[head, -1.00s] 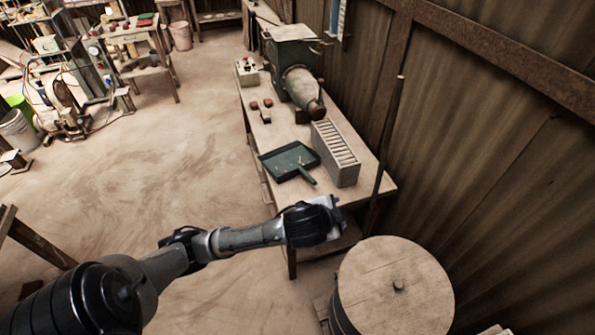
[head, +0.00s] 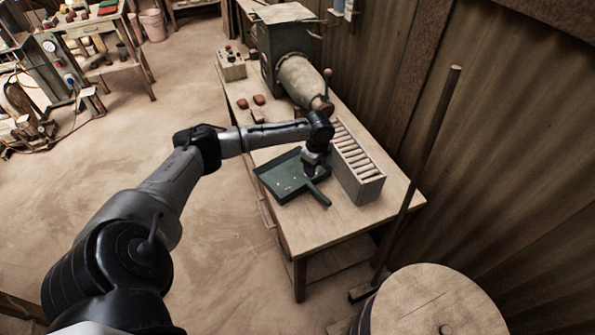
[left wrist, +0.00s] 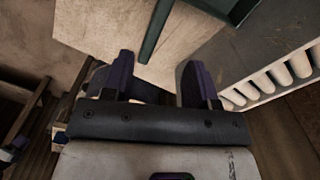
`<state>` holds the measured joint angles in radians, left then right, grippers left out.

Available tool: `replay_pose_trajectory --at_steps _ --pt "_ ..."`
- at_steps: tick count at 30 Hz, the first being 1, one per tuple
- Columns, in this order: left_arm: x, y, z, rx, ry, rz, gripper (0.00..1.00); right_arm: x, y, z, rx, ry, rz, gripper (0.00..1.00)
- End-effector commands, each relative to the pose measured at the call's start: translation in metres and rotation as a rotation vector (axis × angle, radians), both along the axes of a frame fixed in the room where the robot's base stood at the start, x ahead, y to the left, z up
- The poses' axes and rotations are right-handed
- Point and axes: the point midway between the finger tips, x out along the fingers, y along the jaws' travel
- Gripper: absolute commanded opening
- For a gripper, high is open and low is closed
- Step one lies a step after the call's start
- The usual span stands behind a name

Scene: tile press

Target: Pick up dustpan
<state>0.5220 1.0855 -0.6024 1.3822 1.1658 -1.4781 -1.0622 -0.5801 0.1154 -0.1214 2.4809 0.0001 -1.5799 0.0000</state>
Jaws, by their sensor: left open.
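The green dustpan (head: 279,180) lies flat on the wooden workbench, its handle (head: 319,194) pointing toward the near right. My left gripper (head: 311,172) hangs down over the dustpan, near where the handle meets the pan, and hides part of it. In the left wrist view my left gripper (left wrist: 156,75) is open and empty. There the dustpan's handle (left wrist: 157,30) comes down from the top, its end showing between the two fingertips. I cannot tell the height between fingers and handle. My right gripper is not in view.
A grey slotted box (head: 368,187) stands close to the right of my left gripper. The green press (head: 298,80), reddish small pieces (head: 251,101) and a control box (head: 231,66) are farther back on the workbench (head: 330,228). A pole (head: 425,150) leans at the right.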

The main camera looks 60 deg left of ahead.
Motion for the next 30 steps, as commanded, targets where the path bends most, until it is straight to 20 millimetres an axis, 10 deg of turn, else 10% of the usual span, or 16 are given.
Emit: replay_pose_trajectory --at_steps 30 --pt "0.001 -0.001 -0.088 -0.001 -0.006 -0.212 0.53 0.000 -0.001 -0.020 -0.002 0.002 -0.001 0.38"
